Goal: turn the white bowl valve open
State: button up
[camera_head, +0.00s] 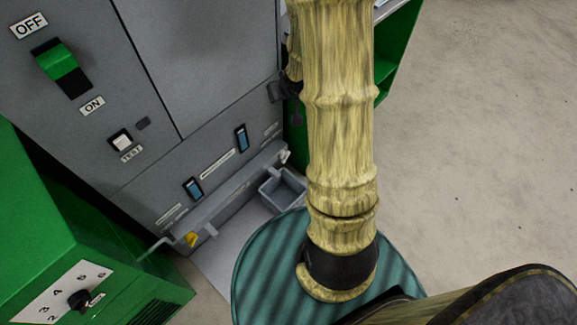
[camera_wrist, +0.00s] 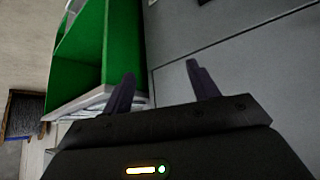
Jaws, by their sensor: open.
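No white bowl valve can be made out for certain in either view. In the head view a small whitish fitting (camera_head: 285,156) sits at the right end of a grey ledge, above a grey open basin (camera_head: 268,195); I cannot tell if it is the valve. A yellow piece (camera_head: 191,239) is at the ledge's left end. My gripper (camera_wrist: 161,84) is open and empty in the wrist view, its two dark fingers apart before a grey panel. In the head view my arm largely hides it; a dark part shows beside the grey cabinet's right edge.
The grey cabinet (camera_head: 210,60) carries a green OFF/ON switch (camera_head: 61,65) and blue rocker switches. A green box with a dial (camera_head: 80,298) stands at lower left. A green shelf (camera_wrist: 80,60) is left of my fingers. The floor at right (camera_head: 480,150) is clear.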

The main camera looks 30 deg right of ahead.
aim_at(284, 156)
jog(key=w+d+f+t+y+b, duration=0.1)
jog(key=d+f+b, duration=0.3)
jog(key=f, duration=0.5)
jog(key=w+d+f+t+b, duration=0.2)
jog(key=f+b, duration=0.4)
jog(key=f, duration=0.3)
jog(key=w+d+f+t+y+b, duration=0.1)
jog(key=d+f+b, duration=0.3)
jog(key=f, duration=0.5)
jog(key=s+d+f+m+t+y+b, duration=0.1)
jog(key=s+f+m+t+y+b, duration=0.1)
jog(key=s+f+b, duration=0.3)
jog(key=s+d+f+m+t+y+b, duration=0.1)
jog(key=s+f+t+y+b, duration=0.2)
jog(key=f+b, duration=0.9)
notch_tip(284, 156, down, 8)
jog(key=shift+s+f+m+t, duration=0.1)
jog(key=shift+s+m+t, duration=0.25)
jog(key=shift+s, duration=0.85)
jog(key=b+x, duration=0.7)
jog(key=x, duration=1)
jog(key=shift+w, duration=0.2)
